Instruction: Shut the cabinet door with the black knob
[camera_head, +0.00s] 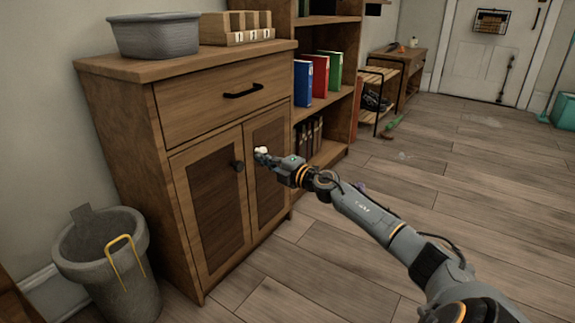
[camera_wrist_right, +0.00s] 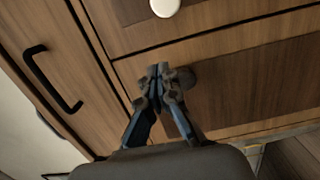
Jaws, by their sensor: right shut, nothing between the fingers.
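The wooden cabinet (camera_head: 126,120) stands against the wall with two panelled doors below a drawer. The left door (camera_head: 212,205) carries the black knob (camera_head: 238,165); it looks about flush with the front, and I cannot tell whether a small gap remains. The right door (camera_head: 268,190) has a white knob, also seen in the wrist view (camera_wrist_right: 165,7). My right gripper (camera_head: 264,157) is shut and empty in front of the doors, near both knobs. In the wrist view its fingertips (camera_wrist_right: 160,72) overlap the black knob (camera_wrist_right: 187,77); contact is unclear. My left gripper is out of view.
The drawer has a black handle (camera_head: 243,90). A grey basin (camera_head: 153,36) and wooden number blocks (camera_head: 236,30) sit on top. A grey bin (camera_head: 105,265) stands at the cabinet's left. A bookshelf (camera_head: 342,100) adjoins its right. The floor in front is clear.

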